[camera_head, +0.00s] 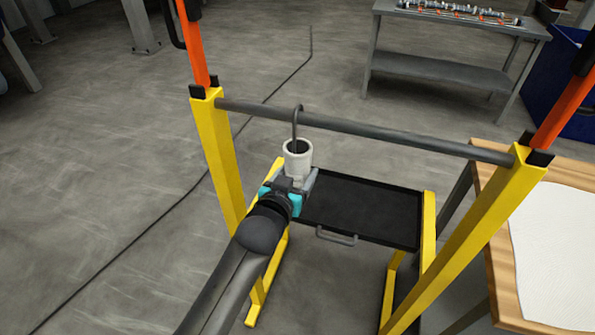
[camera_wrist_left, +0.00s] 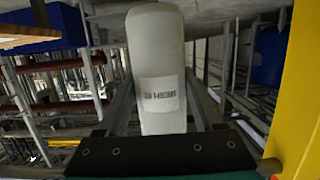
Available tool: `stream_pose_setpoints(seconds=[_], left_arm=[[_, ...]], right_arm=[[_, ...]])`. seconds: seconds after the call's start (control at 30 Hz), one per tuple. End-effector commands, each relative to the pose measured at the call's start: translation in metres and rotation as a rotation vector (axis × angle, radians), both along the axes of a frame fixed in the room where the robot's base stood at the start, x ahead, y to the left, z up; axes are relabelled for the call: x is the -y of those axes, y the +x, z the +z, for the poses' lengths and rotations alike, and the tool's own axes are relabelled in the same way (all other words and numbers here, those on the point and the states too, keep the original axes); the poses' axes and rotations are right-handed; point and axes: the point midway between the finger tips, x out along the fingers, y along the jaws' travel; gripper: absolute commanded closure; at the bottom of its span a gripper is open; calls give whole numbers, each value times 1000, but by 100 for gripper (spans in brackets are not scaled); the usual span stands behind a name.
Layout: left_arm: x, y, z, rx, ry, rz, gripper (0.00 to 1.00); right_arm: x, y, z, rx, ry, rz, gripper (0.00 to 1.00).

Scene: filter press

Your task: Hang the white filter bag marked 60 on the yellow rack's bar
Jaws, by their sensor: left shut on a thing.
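The white filter bag (camera_head: 298,157) is a pale cylinder with a dark open top and a dark wire hook (camera_head: 296,122) rising from it. My left gripper (camera_head: 291,183) is shut on the bag from the near side, below its rim. The hook's curved top is at the yellow rack's dark bar (camera_head: 365,132), showing just above it; whether it bears on the bar I cannot tell. In the left wrist view the bag (camera_wrist_left: 160,60) stands between the fingers, with a printed label (camera_wrist_left: 160,95) too blurred to read surely. My right gripper is not in view.
The rack's yellow posts (camera_head: 216,150) and (camera_head: 480,230) flank the bar, with orange uprights above. A black tray (camera_head: 365,208) with a handle sits below. A wooden table (camera_head: 502,265) with a white sheet (camera_head: 555,250) stands right, close to the right post. Open floor lies left.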

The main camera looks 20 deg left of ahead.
Motion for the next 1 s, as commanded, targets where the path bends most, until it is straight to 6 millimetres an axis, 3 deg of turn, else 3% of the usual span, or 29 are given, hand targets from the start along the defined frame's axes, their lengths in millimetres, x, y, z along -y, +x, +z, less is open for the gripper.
stream_pose_setpoints(seconds=[0.13,0.17,0.4,0.77,1.0], left_arm=[[0,0,1,1,0,0,71],[0,0,1,1,0,0,29],[0,0,0,0,0,0,2],[0,-4,0,-2,0,0,0],[-1,-34,9,-3,-1,0,0]], right_arm=[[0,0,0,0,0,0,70],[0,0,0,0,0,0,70],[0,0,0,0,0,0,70],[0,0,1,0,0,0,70],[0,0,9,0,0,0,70]])
